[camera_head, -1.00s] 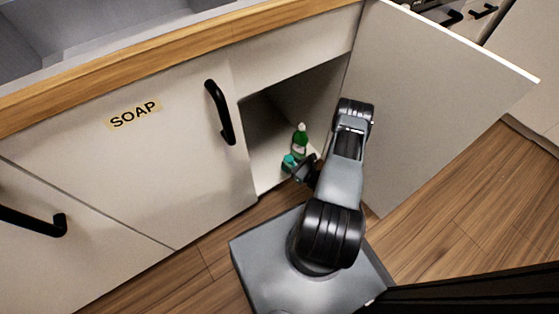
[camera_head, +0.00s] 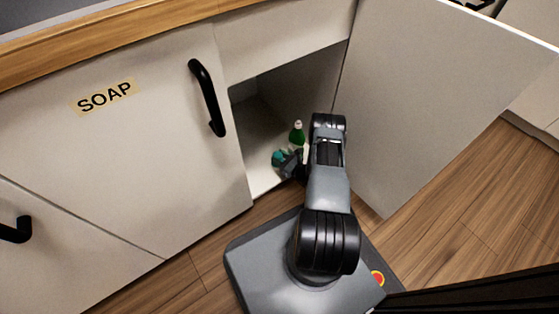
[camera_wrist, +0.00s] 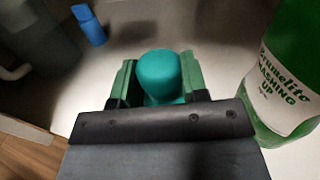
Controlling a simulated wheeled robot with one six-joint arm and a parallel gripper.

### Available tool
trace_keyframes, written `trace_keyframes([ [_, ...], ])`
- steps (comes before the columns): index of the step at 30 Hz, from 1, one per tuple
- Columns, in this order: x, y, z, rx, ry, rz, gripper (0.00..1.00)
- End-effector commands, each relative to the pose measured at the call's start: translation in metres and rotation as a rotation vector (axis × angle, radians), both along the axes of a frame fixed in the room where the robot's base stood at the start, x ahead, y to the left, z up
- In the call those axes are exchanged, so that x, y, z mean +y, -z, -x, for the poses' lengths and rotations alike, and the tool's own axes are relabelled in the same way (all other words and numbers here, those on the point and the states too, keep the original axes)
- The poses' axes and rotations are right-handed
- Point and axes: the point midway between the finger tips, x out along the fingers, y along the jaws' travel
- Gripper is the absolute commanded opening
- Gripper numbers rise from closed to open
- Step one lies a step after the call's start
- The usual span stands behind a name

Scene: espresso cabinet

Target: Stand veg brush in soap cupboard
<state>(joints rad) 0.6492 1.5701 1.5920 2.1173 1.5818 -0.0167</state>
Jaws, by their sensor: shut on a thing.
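The veg brush shows as a rounded teal top (camera_wrist: 158,72) between the green-padded jaws of my gripper (camera_wrist: 157,88) in the wrist view. My gripper is shut on it. In the head view the teal brush (camera_head: 278,158) and my gripper (camera_head: 291,164) are just inside the open cupboard (camera_head: 262,185), near its front edge and close to the pale floor. The brush's lower part is hidden, so I cannot tell whether it touches the floor. The SOAP label (camera_head: 105,96) is on the shut door (camera_head: 130,150) left of the opening.
A green washing-up bottle (camera_head: 297,136) stands close right of my gripper; it is large in the wrist view (camera_wrist: 285,85). A blue object (camera_wrist: 88,25) and a dark grey thing (camera_wrist: 35,35) are at the wrist view's left. The open door (camera_head: 420,100) flanks my arm on the right.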

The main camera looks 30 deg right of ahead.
Motion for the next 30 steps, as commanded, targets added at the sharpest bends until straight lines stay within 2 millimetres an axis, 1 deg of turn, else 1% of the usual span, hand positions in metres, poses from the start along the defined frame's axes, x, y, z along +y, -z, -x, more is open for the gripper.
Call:
trace_keyframes([
  [1, -0.0001, 0.0083, 0.0001, 0.0, 0.0, 0.0, 0.16],
  [9, -0.0004, 0.0074, -0.0001, -0.001, 0.0, 0.001, 0.16],
  [13, -0.0002, 0.0102, 0.0001, 0.0, 0.0, 0.001, 0.16],
  [14, -0.0002, 0.0107, 0.0002, 0.0, 0.0, 0.0, 0.42],
  [21, 0.0, 0.0103, 0.0001, 0.0, 0.0, 0.001, 0.65],
  [22, -0.0001, 0.0103, 0.0001, 0.0, 0.0, 0.001, 0.66],
  [30, -0.0003, 0.0078, -0.0001, -0.001, 0.0, 0.001, 0.66],
])
